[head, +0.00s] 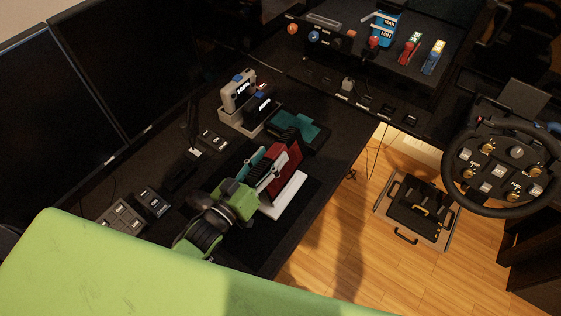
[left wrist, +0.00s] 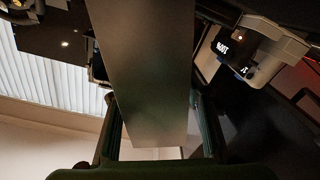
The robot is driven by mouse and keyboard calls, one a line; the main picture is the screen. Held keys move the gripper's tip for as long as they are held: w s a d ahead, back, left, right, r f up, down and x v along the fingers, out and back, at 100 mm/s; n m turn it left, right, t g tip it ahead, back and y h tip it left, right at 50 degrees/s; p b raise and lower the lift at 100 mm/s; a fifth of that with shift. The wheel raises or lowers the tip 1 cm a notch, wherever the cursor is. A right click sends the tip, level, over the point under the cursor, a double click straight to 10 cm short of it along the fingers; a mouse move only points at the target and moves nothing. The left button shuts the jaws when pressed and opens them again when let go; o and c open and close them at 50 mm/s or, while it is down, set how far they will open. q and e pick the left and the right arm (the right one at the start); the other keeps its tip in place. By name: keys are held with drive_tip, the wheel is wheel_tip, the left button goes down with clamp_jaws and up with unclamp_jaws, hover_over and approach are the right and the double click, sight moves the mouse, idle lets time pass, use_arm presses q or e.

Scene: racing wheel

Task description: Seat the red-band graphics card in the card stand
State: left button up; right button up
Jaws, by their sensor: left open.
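The red-band graphics card (head: 285,161), dark with a red face, stands on the desk among a white-based stand (head: 286,197) and a teal-edged piece; whether it sits in a slot I cannot tell. My left gripper (head: 266,178) comes in from the lower left, close beside these parts, and hides some of them. In the left wrist view its fingers (left wrist: 158,110) are apart, with a broad plain grey slab (left wrist: 140,75) between or just beyond them. I cannot tell which object the slab is, or whether the fingers touch it. My right gripper is not in view.
A dark teal box (head: 304,133) lies just behind the card. Behind it, a pale rack holds devices with lit displays (head: 238,92). Monitors (head: 38,115) line the left. A steering wheel (head: 503,168) and a black case (head: 422,210) are to the right, beyond the desk edge.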

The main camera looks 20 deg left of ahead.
use_arm(q)
drive_tip(key=shift+x, duration=1.4)
drive_tip(key=shift+s, duration=0.1)
clamp_jaws()
drive_tip(key=shift+r, duration=0.15)
drive_tip(key=shift+r, duration=0.1)
